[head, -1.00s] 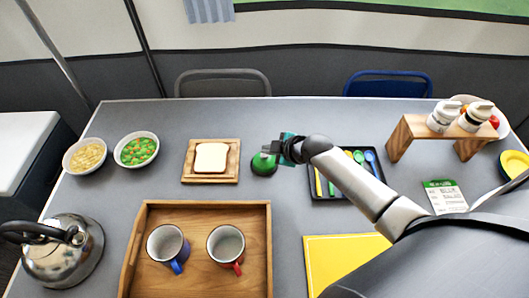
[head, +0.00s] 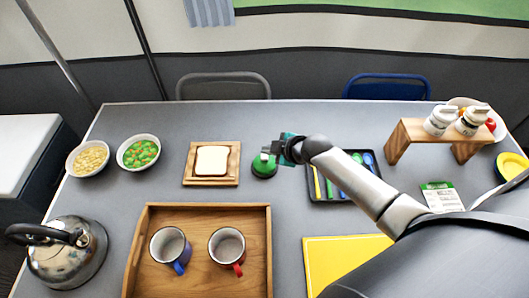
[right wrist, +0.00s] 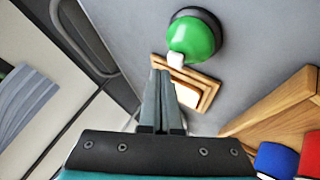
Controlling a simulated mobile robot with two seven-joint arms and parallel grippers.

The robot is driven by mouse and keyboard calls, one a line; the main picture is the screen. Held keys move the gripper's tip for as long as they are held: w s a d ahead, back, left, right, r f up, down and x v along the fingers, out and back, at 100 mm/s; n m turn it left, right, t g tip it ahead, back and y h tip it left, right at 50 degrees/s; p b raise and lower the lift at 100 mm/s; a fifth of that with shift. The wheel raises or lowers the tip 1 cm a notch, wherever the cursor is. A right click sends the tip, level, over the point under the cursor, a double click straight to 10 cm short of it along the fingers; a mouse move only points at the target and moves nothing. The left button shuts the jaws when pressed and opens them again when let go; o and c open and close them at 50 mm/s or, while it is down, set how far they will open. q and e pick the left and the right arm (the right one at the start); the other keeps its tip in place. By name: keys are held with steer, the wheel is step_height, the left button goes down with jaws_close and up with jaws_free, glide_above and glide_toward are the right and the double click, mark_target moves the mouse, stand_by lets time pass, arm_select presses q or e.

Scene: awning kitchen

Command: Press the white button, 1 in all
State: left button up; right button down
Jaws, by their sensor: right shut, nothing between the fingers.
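A green dome (head: 264,167) on a dark base stands on the table right of the bread board. A small white button (head: 265,157) sits on its top. In the right wrist view the white button (right wrist: 176,60) sticks out from the green dome (right wrist: 194,36). My right gripper (head: 272,148) is shut and empty, right beside the top of the dome. In the right wrist view its fingertips (right wrist: 161,74) are close to the white button; I cannot tell whether they touch it. My left gripper is not in view.
Bread on a wooden board (head: 189,179) lies left of the dome. A wooden tray (head: 205,208) with two mugs stands in front. A dark tray (head: 316,198) of colored utensils lies under my right arm. A kettle (head: 68,255) and two bowls are at the left.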

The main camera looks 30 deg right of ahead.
mark_target(268, 158)
steer(key=shift+r, duration=0.1)
step_height(268, 158, up, 5)
steer(key=p, duration=0.5)
stand_by(0.9)
